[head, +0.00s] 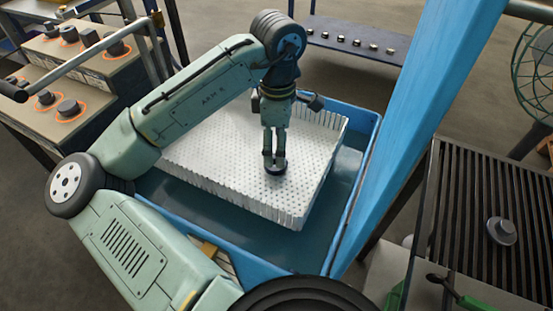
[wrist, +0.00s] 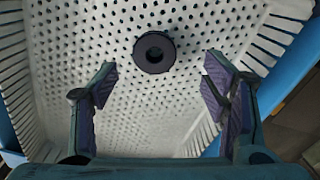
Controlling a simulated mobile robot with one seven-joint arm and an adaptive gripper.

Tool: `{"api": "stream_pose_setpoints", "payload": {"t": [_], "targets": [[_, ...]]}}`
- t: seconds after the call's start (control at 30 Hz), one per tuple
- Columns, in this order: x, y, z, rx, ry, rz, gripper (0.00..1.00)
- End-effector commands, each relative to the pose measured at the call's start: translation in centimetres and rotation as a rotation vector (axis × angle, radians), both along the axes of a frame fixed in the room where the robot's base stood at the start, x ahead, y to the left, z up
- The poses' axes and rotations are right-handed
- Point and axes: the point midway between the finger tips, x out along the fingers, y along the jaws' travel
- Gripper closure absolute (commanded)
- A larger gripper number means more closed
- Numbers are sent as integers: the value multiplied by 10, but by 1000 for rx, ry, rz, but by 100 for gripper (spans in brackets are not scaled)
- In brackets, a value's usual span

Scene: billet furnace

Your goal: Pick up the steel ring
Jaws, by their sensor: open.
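The steel ring (wrist: 154,52) is a small dark, thick ring with a round hole. It lies flat on the white perforated basket (wrist: 60,50) in the wrist view. In the head view the ring (head: 275,171) shows as a dark piece just under my fingertips. My gripper (head: 274,160) points down over the basket. In the wrist view my gripper (wrist: 156,88) is open and empty, with its two purple-padded fingers wide apart. The ring sits beyond the fingertips, between their lines, and is not held.
The basket stands in a blue tub (head: 345,215) with slotted walls around it. A blue post (head: 420,120) rises close on the right. A dark slatted grate (head: 490,215) with a grey disc (head: 501,231) stands at right. A stepped stand (head: 75,60) with several parts is at left.

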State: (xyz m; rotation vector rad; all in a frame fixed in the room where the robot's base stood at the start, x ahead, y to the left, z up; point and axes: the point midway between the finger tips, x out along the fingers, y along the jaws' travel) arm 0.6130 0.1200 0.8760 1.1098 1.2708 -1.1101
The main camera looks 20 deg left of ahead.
Motion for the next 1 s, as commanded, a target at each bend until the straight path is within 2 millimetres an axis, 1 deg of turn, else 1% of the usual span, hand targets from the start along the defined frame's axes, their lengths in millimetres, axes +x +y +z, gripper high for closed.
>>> {"api": "stream_pose_setpoints", "payload": {"t": [0.03, 0.1, 0.27, 0.4, 0.5, 0.6, 0.83, 1.0], "targets": [[0, 0, -6, 0, 2, 0, 32], [0, 0, -12, -1, 0, 0, 32], [1, 2, -23, -1, 1, 1, 32], [5, 7, -43, 0, 2, 1, 32], [5, 6, -58, -1, 0, 0, 32], [5, 6, -66, -1, -1, 0, 32], [6, 6, -68, -1, -2, -1, 32], [6, 6, -68, -1, -2, -1, 43]]}}
